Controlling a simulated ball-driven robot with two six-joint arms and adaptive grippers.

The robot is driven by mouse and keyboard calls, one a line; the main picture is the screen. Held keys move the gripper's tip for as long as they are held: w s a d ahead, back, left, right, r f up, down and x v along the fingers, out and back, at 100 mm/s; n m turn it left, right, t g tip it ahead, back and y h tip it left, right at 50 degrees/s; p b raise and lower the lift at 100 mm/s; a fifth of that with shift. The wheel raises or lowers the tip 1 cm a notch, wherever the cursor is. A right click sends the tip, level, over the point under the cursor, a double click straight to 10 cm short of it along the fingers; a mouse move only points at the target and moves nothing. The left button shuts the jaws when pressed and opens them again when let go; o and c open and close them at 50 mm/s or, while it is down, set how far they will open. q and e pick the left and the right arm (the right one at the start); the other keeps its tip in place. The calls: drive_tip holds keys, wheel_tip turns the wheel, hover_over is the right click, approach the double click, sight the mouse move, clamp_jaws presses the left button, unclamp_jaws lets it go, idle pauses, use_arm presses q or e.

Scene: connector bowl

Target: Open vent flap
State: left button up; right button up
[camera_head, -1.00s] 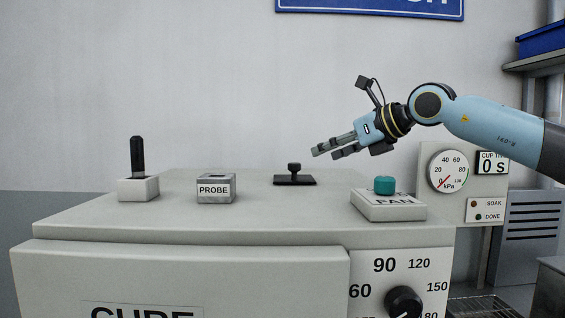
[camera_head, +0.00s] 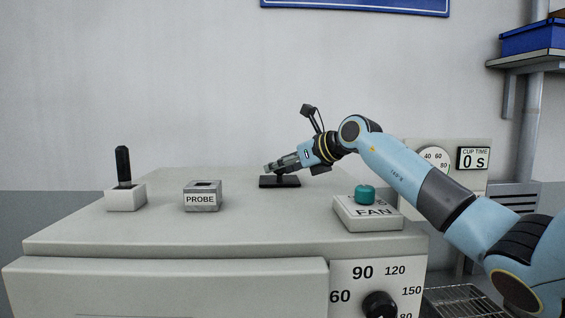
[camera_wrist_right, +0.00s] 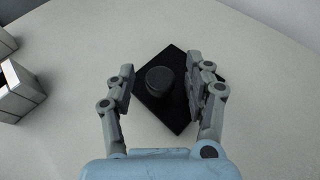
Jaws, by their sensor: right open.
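The vent flap is a flat black plate (camera_head: 279,182) with a round black knob on top, lying on the top of the pale grey oven near its back. In the right wrist view the plate (camera_wrist_right: 178,112) and its knob (camera_wrist_right: 160,80) show from above. My right gripper (camera_head: 270,169) is at the knob in the head view and partly hides it. In the right wrist view my right gripper (camera_wrist_right: 160,84) is open, with one finger on each side of the knob and gaps between them. My left gripper is not in view.
A teal FAN button (camera_head: 365,194) on a pale block stands at the right front of the oven top. A PROBE socket block (camera_head: 202,197) and a black lever (camera_head: 123,168) stand to the left. A gauge panel (camera_head: 475,158) is behind my right arm.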

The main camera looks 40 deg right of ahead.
drive_tip(key=shift+s, duration=0.1)
drive_tip(key=shift+c, duration=0.9)
clamp_jaws()
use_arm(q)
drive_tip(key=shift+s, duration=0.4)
